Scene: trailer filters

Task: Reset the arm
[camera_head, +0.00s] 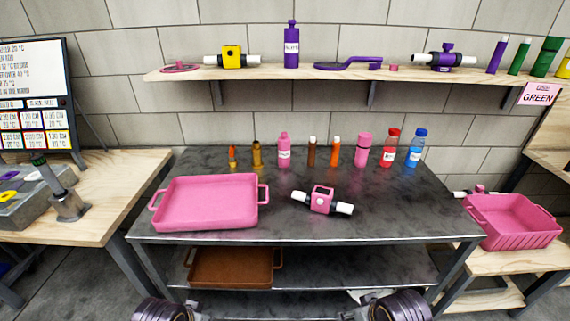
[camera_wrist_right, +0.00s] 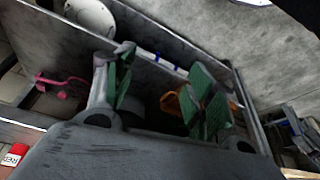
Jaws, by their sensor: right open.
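My right gripper (camera_wrist_right: 163,68) shows in the right wrist view with its two green-padded fingers spread apart and nothing between them. In the head view only dark rounded parts of my two arms show at the bottom edge, in front of the table. My left gripper cannot be made out there. The dark metal table (camera_head: 400,205) holds a pink tray (camera_head: 205,203) at the left and a pink block-shaped part with white ends (camera_head: 322,200) near the middle. Both lie clear of my arms.
Several bottles, including a blue one (camera_head: 416,148), stand along the table's back. A wall shelf (camera_head: 290,74) holds more parts. A brown tray (camera_head: 232,267) sits on the lower shelf. A pink crate (camera_head: 513,222) stands right. The table's front right is free.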

